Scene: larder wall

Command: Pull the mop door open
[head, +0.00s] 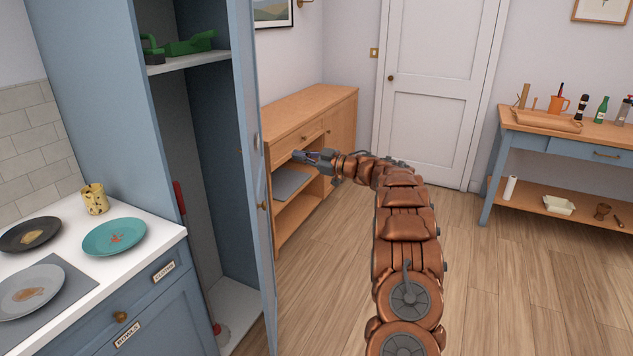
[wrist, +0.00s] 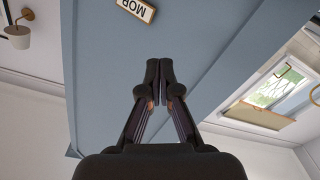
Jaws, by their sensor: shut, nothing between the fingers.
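The mop door (head: 247,90) is the tall blue door of the larder cabinet, and it stands open, seen nearly edge-on in the head view. A small brass knob (head: 262,206) shows on it. In the wrist view the blue door panel (wrist: 105,75) fills the middle, with a "MOP" label (wrist: 137,9) upside down at the top. My gripper (head: 300,156) is to the right of the door, pointing left towards it. Its fingers (wrist: 160,75) are together and hold nothing. I cannot tell whether the fingertips touch the panel.
The open cabinet has a shelf (head: 188,62) with green items. The white counter (head: 150,240) at left holds plates and a yellow mug (head: 95,198). A wooden sideboard (head: 310,112) stands behind my gripper. A blue side table (head: 560,146) is at right. The floor on the right is clear.

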